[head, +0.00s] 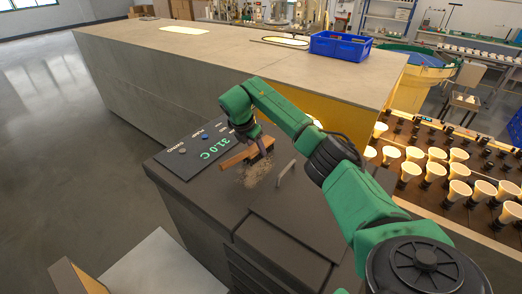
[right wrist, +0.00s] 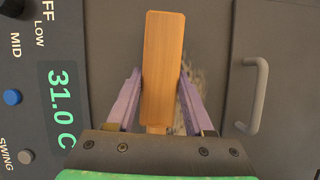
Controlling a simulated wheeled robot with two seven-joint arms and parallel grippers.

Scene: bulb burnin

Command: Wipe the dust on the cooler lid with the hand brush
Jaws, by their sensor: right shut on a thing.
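The hand brush (head: 237,155) has a wooden block. My right gripper (head: 263,146) is shut on it and holds it over the cooler lid (head: 210,187). In the right wrist view the brush (right wrist: 163,60) lies between the purple fingers of my right gripper (right wrist: 160,82). The bristles are hidden under the block, and I cannot tell whether they touch the lid. A pale patch of dust (head: 258,174) lies on the lid just right of the brush. It shows partly behind the right finger in the wrist view (right wrist: 196,78). My left gripper is not in view.
A control panel (head: 197,150) reading 31.0 C is on the lid's left part. A metal handle (head: 286,173) stands up right of the dust. A long grey counter (head: 150,75) with a blue crate (head: 341,46) is behind. Racks of lit bulbs (head: 437,155) stand right.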

